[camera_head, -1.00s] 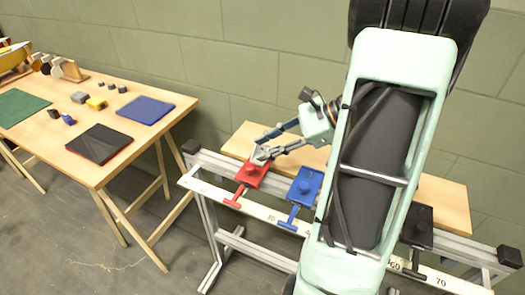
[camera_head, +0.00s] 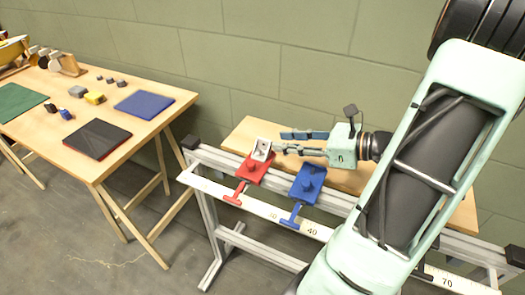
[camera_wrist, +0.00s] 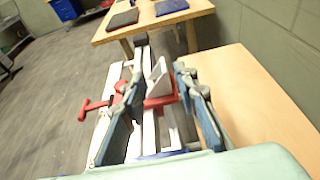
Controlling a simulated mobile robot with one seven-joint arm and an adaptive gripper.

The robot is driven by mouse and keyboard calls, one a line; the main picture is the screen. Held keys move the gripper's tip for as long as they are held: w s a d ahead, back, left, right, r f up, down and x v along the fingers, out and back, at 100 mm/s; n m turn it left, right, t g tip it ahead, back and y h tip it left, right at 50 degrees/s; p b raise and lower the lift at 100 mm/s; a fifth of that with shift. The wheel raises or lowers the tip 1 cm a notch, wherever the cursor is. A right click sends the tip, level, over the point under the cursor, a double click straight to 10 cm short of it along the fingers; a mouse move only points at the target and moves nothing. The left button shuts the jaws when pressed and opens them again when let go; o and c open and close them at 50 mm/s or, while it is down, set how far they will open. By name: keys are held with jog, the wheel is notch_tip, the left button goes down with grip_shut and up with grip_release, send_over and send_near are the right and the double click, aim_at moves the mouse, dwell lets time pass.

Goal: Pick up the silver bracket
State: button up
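The silver bracket (camera_head: 261,150) stands on the red block (camera_head: 250,174) at the left part of the rail. In the wrist view the bracket (camera_wrist: 158,80) shows beyond and between my two fingers, above the red block (camera_wrist: 160,101). My gripper (camera_head: 279,142) is to the right of the bracket, pointing left at it, with its fingers apart and nothing between them that I can make out. In the wrist view my gripper (camera_wrist: 157,82) is also open. Whether the fingertips reach past the bracket's near edge is hard to tell.
A blue block (camera_head: 307,182) with a T-handle sits right of the red one on the white scale rail (camera_head: 265,212). A wooden board (camera_head: 240,138) lies behind. The left table (camera_head: 140,130) holds coloured mats and small blocks. A green wall stands behind.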

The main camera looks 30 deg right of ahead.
aim_at(266, 140)
jog(key=b+x, duration=0.1)
jog(key=x, duration=0.3)
jog(key=shift+w+f, duration=0.15)
jog(key=shift+f, duration=0.15)
jog(key=shift+w+a+f, duration=0.1)
jog(key=shift+w+a, duration=0.25)
jog(key=shift+w, duration=0.15)
jog(key=shift+c, duration=0.5)
grip_shut()
